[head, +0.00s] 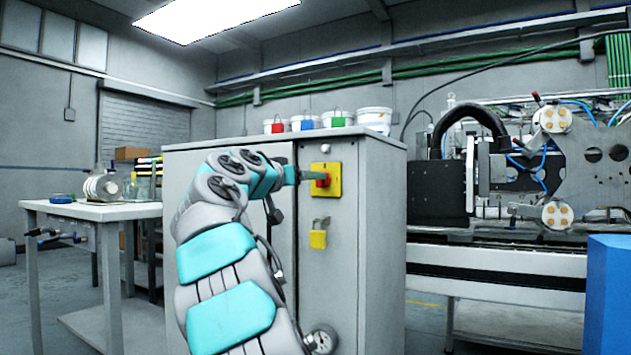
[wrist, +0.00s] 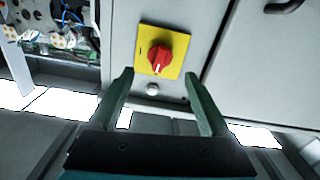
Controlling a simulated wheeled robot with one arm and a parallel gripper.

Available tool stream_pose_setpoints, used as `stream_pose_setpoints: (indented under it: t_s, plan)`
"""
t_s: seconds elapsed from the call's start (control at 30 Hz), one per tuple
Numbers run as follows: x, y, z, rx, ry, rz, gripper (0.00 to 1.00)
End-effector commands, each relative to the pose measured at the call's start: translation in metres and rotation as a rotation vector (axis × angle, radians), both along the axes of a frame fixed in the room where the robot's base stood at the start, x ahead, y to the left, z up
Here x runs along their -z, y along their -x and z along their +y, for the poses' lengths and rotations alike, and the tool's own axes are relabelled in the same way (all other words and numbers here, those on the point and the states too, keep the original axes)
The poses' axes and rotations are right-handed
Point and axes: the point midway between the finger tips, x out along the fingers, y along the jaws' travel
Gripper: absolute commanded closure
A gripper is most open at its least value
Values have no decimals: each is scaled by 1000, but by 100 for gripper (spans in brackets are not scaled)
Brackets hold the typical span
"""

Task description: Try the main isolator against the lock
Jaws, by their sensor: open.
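The main isolator is a red rotary knob (head: 321,181) on a yellow square plate on the grey cabinet's front. In the wrist view the red knob (wrist: 166,54) has a white pointer mark, and its yellow plate (wrist: 146,36) shows fully. A yellow padlock (head: 318,239) with a grey shackle hangs on the cabinet below the plate, apart from it; it is not seen in the wrist view. My gripper (head: 303,177) is at the plate's left side in the head view. In the wrist view my gripper (wrist: 157,86) is open and empty, its fingers short of the knob.
The grey cabinet (head: 378,250) carries several white tubs (head: 374,118) on top. A small round stud (head: 325,149) sits above the plate. A worktable (head: 130,211) stands left, a machine (head: 520,190) right, and a blue block (head: 609,290) at the right edge.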

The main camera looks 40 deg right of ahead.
Motion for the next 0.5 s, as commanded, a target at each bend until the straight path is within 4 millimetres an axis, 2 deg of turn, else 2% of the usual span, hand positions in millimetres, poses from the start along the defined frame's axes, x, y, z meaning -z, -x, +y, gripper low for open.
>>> stream_pose_setpoints:
  t_s: [0.3, 0.5]
  plan:
    - [0, -15, -38, 1, -2, -2, 19]
    - [1, -24, -56, 0, -2, 1, 19]
